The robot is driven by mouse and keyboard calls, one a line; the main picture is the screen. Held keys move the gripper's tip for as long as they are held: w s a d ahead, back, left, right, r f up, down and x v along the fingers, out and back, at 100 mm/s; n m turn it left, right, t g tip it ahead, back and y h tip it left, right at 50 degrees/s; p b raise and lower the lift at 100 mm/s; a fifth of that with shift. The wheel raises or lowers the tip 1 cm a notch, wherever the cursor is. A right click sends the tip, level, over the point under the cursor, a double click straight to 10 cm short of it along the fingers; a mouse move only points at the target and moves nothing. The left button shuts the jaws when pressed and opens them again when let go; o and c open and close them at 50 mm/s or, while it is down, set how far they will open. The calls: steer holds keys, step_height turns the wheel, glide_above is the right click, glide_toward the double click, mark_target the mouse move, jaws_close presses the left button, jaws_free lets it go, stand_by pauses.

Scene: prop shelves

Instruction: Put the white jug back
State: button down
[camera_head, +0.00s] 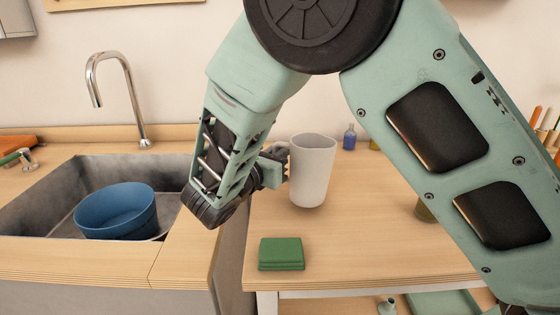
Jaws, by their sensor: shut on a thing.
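The white jug (312,172) is upright at the middle of the view, over the wooden worktop right of the sink. My gripper (277,164) is at the jug's left side and shut on it, near its upper left edge where the handle seems to be. The fingertips are partly hidden by the jug and my wrist. I cannot tell whether the jug's base touches the worktop or hangs just above it.
A green folded cloth (281,253) lies near the worktop's (370,245) front edge. A blue bottle (349,137) stands behind the jug. At left, a blue basin (116,212) sits in the sink (60,185) below a tall tap (120,95). My arm hides much of the right side.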

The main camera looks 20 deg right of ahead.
steer(key=shift+f, duration=0.9)
steer(key=c, duration=1.5)
jaws_free()
steer(key=shift+f, duration=0.15)
steer(key=v, duration=1.2)
steer(key=shift+s, duration=0.1)
